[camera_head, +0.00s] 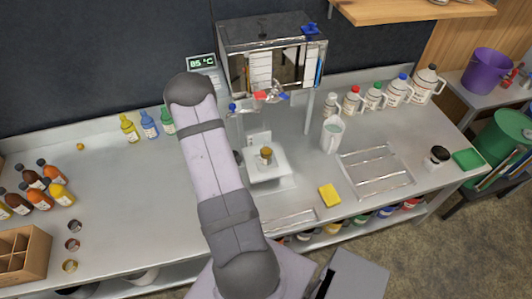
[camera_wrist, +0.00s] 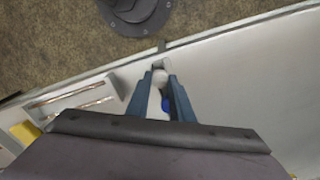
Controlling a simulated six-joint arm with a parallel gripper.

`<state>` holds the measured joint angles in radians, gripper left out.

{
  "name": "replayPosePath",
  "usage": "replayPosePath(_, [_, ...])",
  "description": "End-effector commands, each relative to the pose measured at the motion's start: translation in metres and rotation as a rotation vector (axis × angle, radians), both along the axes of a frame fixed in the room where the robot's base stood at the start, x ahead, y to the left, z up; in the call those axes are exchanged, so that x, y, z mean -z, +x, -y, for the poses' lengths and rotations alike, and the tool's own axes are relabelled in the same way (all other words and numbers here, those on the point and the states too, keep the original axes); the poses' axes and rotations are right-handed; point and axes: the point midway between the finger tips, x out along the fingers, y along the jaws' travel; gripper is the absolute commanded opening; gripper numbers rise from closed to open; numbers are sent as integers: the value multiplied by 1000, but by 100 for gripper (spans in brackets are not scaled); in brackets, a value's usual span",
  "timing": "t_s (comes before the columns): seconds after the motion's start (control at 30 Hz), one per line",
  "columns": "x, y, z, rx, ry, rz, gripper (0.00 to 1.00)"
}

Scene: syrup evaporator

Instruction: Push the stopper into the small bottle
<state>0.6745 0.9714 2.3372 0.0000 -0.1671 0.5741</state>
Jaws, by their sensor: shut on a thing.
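My gripper (camera_wrist: 160,82) points down over the steel worktop near its front edge. Its two blue fingers are shut on a small pale rounded thing (camera_wrist: 160,76), which looks like the stopper. A whitish shape with a blue patch (camera_wrist: 166,103) shows between the fingers; I cannot tell whether it is the small bottle. In the head view, my arm hides the gripper and what it holds. A small jar (camera_head: 265,156) with brown contents stands upright on a white scale (camera_head: 268,177), right of my arm. I cannot tell whether it has an opening for the stopper.
A white jug (camera_head: 332,134) and a larger rack (camera_head: 376,172) stand further right.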

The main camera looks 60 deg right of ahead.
Motion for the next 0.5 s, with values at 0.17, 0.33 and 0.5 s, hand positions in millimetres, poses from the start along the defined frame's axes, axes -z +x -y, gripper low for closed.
replayPosePath(0.17, [-16, 0, 0, 0, 0, 0, 10])
replayPosePath(0.33, [-28, 0, 0, 0, 0, 0, 10])
replayPosePath(0.5, [-40, 0, 0, 0, 0, 0, 10])
